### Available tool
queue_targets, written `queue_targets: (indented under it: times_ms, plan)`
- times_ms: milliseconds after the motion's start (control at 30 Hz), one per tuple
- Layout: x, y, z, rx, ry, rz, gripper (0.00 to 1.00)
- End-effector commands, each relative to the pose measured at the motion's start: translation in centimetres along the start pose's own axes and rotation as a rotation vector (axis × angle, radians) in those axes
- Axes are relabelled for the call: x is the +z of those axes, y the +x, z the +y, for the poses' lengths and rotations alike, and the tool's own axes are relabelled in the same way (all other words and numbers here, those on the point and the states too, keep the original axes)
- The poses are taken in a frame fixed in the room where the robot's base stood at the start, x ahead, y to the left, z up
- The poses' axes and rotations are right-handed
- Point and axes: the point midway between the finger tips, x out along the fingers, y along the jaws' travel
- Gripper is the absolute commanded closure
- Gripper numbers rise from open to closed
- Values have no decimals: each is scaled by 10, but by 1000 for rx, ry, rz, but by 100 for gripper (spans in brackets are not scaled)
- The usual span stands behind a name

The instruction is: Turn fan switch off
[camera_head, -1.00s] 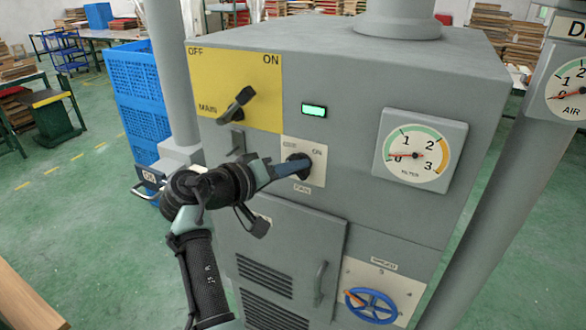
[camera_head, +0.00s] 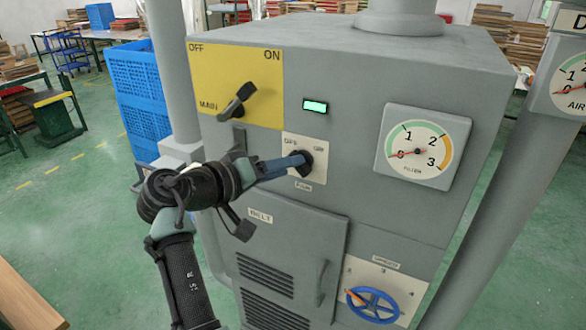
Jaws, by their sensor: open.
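The fan switch is a black rotary knob on a small white plate (camera_head: 314,148) marked OFF and ON, on the front of the grey cabinet. My gripper (camera_head: 302,163) reaches in from the left with its blue-grey fingers at the knob. The fingers cover part of the knob, so its pointing direction is hard to read. I cannot tell whether the fingers touch it.
Above left is a yellow panel (camera_head: 262,112) with the black main switch (camera_head: 238,100). A green lit display (camera_head: 315,107), the filter gauge (camera_head: 424,147) and a blue handwheel (camera_head: 373,305) are on the cabinet (camera_head: 440,80). Blue crates (camera_head: 138,85) stand behind left.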

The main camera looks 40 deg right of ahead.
Motion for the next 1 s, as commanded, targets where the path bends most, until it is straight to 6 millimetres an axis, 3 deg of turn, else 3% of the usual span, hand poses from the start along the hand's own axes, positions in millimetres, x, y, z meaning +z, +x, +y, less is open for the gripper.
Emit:
queue_targets:
  times_ms: [200, 400, 600, 1000]
  plan:
    - [2, -51, -4, -2, 1, 5, 50]
    - [1, -85, -2, -1, -1, 2, 50]
    - [1, -99, -1, 0, -1, 0, 50]
    - [0, -100, 0, 0, -2, -1, 50]
